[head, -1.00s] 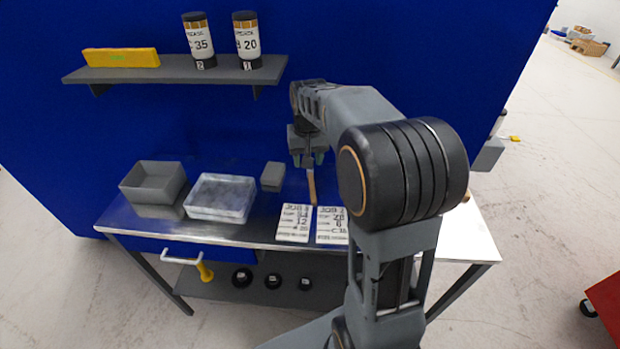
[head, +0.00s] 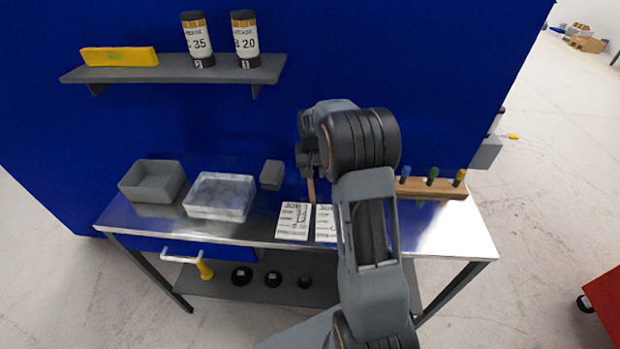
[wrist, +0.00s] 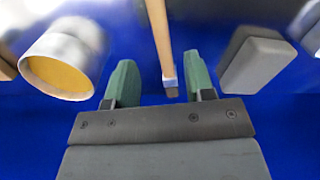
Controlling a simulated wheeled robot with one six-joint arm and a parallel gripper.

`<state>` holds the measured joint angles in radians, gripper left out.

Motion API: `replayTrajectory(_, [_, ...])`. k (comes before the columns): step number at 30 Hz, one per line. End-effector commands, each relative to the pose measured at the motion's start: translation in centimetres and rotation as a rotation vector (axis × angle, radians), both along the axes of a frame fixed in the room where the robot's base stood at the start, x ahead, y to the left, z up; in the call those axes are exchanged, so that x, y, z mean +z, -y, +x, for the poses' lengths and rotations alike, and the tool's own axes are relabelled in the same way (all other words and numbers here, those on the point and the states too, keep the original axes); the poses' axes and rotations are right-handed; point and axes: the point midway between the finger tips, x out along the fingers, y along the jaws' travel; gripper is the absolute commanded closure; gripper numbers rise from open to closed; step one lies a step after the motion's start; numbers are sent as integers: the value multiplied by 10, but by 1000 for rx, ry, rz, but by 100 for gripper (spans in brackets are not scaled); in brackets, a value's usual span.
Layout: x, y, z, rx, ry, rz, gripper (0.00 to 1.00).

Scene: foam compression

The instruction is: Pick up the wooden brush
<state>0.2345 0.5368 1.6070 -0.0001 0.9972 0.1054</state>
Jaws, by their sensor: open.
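The wooden brush (head: 311,190) shows in the head view as a thin tan handle just below my gripper (head: 309,172), behind the white cards. In the wrist view the brush (wrist: 160,35) runs down from the top edge, its pale blue band and dark end lying between the two green fingers of my gripper (wrist: 162,80). The gripper is open, with gaps in the picture on both sides of the brush. I cannot tell whether the brush is at fingertip depth. My arm hides part of the bench behind it.
Two white cards (head: 294,222) lie in front of the brush. A small grey block (head: 272,174), a clear tray (head: 220,208) and a grey bin (head: 154,187) stand to the left. A wooden rack (head: 432,189) with coloured pegs stands at right. A shelf (head: 170,71) overhangs at upper left.

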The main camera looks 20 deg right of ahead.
Motion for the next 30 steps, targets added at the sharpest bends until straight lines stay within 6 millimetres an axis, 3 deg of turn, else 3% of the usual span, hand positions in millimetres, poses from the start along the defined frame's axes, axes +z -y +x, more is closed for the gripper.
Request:
replayTrajectory(12, [-46,-2,1,0,-2,1,51])
replayTrajectory(23, [-52,-2,1,0,-1,0,51])
replayTrajectory(30, [-52,-2,1,0,0,0,74])
